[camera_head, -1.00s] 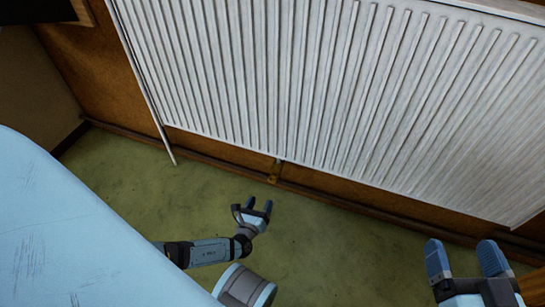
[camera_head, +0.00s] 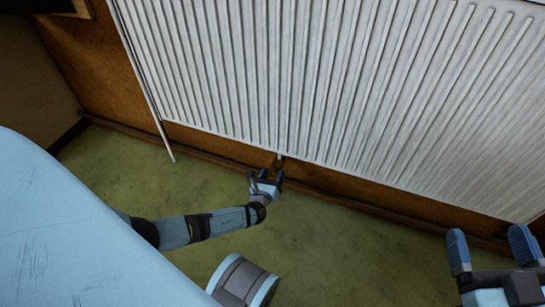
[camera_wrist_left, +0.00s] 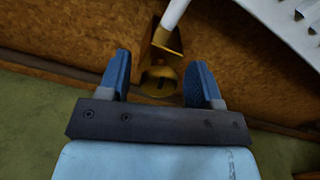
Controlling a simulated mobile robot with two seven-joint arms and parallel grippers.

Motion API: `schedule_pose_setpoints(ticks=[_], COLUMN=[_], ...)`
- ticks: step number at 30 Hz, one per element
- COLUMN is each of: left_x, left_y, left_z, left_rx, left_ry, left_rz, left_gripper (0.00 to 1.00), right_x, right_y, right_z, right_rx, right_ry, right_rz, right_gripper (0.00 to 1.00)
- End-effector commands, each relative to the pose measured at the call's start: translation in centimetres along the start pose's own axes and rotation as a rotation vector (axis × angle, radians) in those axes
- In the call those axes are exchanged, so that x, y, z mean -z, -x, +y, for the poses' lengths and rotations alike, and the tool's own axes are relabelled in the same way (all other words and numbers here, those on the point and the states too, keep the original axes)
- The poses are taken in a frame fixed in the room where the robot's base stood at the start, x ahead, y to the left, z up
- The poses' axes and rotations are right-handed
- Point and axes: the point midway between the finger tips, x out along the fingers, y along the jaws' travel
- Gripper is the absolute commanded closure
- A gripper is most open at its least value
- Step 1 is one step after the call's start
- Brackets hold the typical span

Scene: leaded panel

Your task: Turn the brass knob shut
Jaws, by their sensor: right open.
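The brass knob (camera_wrist_left: 158,82) shows in the left wrist view on a brass fitting (camera_wrist_left: 160,45) below a white pipe. In the head view the fitting (camera_head: 278,160) is small, under the radiator's lower edge. My left gripper (camera_head: 266,176) has reached close to it; in the left wrist view its two blue fingers (camera_wrist_left: 160,85) are apart, one on each side of the knob, with visible gaps. Whether the knob lies fully between the fingertips in depth I cannot tell. My right gripper (camera_head: 490,246) is open and empty at the lower right of the head view.
A white ribbed radiator (camera_head: 330,80) fills the upper right, against a brown wall. A thin white pipe (camera_head: 150,100) runs down its left side. A brown skirting pipe (camera_head: 215,158) runs along the wall's foot. The green floor (camera_head: 130,170) is clear.

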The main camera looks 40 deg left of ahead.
Motion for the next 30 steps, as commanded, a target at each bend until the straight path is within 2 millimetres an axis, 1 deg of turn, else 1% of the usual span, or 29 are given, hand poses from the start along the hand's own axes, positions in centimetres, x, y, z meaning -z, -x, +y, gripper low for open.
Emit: schedule_pose_setpoints(ticks=[1, 2, 3, 5, 6, 11, 17, 23, 30], left_x=[0.01, 0.01, 0.01, 0.01, 0.01, 0.02, 0.01, 0.03, -0.02], left_y=[0.02, 0.02, 0.02, 0.03, 0.03, 0.04, 0.04, 0.06, 0.04], left_z=[0.0, 0.0, 0.0, 0.0, 0.0, 0.0, -0.01, -0.07, -0.12], left_rx=[0.0, 0.0, 0.0, 0.0, 0.0, 0.0, 0.0, 0.001, 0.001], left_ry=[0.0, 0.0, 0.0, 0.0, 0.0, -0.004, -0.05, -0.169, -0.385], left_rz=[0.0, 0.0, 0.0, 0.0, 0.0, 0.0, 0.0, 0.0, 0.0], left_gripper=[0.53, 0.6, 0.69, 0.83, 0.88, 0.88, 0.88, 0.88, 0.88], right_x=[0.03, 0.04, 0.05, 0.05, 0.06, 0.1, 0.12, 0.07, 0.17], right_y=[0.01, 0.01, 0.01, 0.0, -0.01, -0.04, -0.1, -0.17, -0.19], right_z=[0.0, 0.0, 0.0, 0.0, 0.0, 0.0, 0.01, 0.03, 0.03], right_rx=[0.0, 0.0, 0.0, 0.0, -0.001, -0.002, -0.004, -0.004, -0.003], right_ry=[0.0, 0.0, 0.0, -0.001, -0.001, -0.004, -0.007, -0.01, -0.018], right_rz=[0.0, 0.001, 0.001, 0.001, 0.001, 0.002, 0.002, -0.001, -0.006], right_gripper=[0.18, 0.18, 0.18, 0.18, 0.18, 0.18, 0.18, 0.18, 0.18])
